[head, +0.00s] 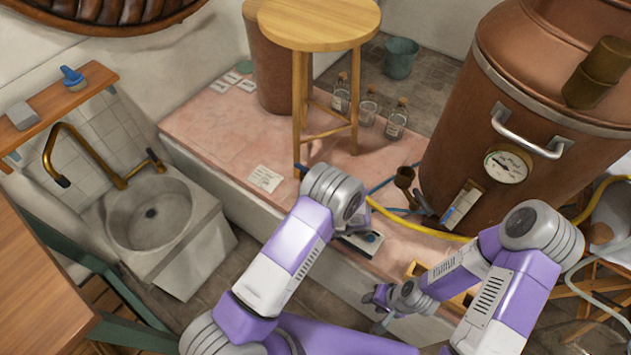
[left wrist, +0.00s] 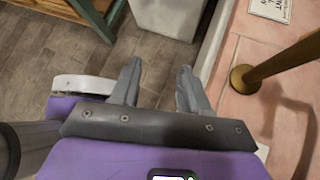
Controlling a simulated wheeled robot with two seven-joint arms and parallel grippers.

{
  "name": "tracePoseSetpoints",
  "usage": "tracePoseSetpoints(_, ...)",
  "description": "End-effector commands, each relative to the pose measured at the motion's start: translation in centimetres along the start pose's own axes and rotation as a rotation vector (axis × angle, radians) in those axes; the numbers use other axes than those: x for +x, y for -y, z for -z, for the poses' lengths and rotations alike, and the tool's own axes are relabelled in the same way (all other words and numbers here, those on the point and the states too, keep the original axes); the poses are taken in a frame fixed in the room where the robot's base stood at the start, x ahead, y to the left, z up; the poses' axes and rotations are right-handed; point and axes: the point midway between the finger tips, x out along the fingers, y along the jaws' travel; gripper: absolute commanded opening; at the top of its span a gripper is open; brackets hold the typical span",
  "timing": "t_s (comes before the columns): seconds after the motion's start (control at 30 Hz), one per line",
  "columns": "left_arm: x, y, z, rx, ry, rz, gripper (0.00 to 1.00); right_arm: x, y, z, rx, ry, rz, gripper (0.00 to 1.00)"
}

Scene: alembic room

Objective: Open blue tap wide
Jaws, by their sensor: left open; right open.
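A curved brass faucet (head: 87,145) stands behind the round stone sink (head: 150,215) at the left of the head view. My left gripper (left wrist: 158,80) is open and empty in the left wrist view, above the floor beside the pink platform. My own arm hides it in the head view. My right gripper (head: 379,306) is open and appears empty, in front of the platform. Neither gripper is at the faucet.
The pink stone platform (head: 215,125) carries a wooden stool (head: 318,25), glass bottles (head: 368,107) and a large copper vessel (head: 460,125). A yellow hose (head: 425,228) crosses its front. A wooden table (head: 35,290) stands lower left. Paved floor between sink and platform is clear.

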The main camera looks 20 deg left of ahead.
Motion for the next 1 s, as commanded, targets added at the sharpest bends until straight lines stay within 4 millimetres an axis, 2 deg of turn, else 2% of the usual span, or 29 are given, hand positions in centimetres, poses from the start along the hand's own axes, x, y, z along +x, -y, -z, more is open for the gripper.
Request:
tracePoseSetpoints(0.03,-1.6,2.6,-1.0,0.046,0.145,0.073,0.45,1.1,-0.4,0.1,0.000,0.000,0.000,0.42)
tracePoseSetpoints(0.13,-5.9,5.8,-3.7,0.092,0.403,0.166,0.45,1.9,-0.7,0.1,0.000,0.000,0.000,0.42)
tracePoseSetpoints(0.2,-8.9,7.2,-5.0,0.097,0.545,0.209,0.45,2.3,-0.9,0.1,0.000,0.000,0.000,0.42)
tracePoseSetpoints(0.3,-12.3,8.1,-6.2,0.087,0.683,0.247,0.45,2.7,-1.0,0.1,0.000,0.000,0.000,0.42)
tracePoseSetpoints(0.4,-14.0,8.4,-6.9,0.075,0.753,0.261,0.45,2.8,-1.1,0.1,0.000,0.000,0.000,0.42)
tracePoseSetpoints(0.5,-14.1,8.6,-7.7,0.070,0.775,0.262,0.45,2.9,-1.1,0.1,0.000,0.000,0.000,0.42)
tracePoseSetpoints(0.8,-10.7,9.7,-10.8,0.069,0.770,0.260,0.45,3.3,-1.2,0.2,0.000,0.000,0.000,0.42)
tracePoseSetpoints(1.0,-9.5,10.2,-12.0,0.070,0.769,0.262,0.45,3.5,-1.3,0.2,0.000,0.000,0.000,0.42)
